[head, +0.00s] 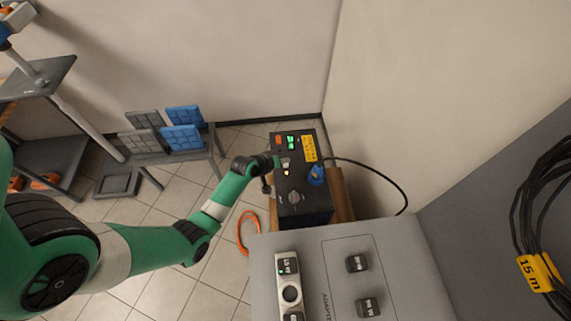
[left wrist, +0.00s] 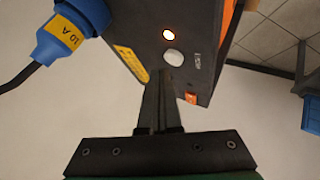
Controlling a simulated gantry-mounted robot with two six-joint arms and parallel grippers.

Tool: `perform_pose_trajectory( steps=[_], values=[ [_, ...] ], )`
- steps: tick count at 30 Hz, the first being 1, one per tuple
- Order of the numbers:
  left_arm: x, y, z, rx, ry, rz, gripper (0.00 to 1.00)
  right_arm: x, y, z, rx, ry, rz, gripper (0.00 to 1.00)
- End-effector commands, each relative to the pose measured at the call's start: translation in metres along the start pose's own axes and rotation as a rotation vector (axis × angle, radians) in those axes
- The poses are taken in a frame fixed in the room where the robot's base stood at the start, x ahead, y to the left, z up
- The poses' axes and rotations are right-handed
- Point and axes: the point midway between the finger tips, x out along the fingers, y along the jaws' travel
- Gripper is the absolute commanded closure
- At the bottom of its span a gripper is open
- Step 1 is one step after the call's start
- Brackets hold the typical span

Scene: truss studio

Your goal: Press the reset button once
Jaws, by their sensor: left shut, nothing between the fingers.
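A dark control box (head: 317,207) stands on a wooden stand in the corner. On its face a pale round button (left wrist: 174,57) sits beside a glowing orange lamp (left wrist: 169,34); I cannot read the small lettering near it, so I cannot confirm that it is the reset button. My left gripper (left wrist: 165,72) is shut and empty, its fingertips right by the pale button. I cannot tell whether they touch it. In the head view the left gripper (head: 276,162) reaches the box's left edge. My right gripper is not in view.
A blue plug (head: 316,175) with a black cable sits on the box's right side, near a yellow label (head: 310,148). A dark knob (head: 294,198) is lower on the face. A grey adapter panel (head: 390,245) stands in front. A bench with blue panels (head: 182,138) is left.

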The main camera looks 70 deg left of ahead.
Motion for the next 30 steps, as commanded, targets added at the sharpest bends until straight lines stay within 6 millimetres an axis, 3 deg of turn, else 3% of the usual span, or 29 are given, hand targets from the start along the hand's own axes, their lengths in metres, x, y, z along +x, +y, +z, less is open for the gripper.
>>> perform_pose_trajectory(
  steps=[30],
  values=[
    [0.0072, -0.0052, 0.0052, 0.000, 0.000, 0.000, 1.00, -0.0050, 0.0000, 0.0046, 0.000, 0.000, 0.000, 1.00]
  ],
)
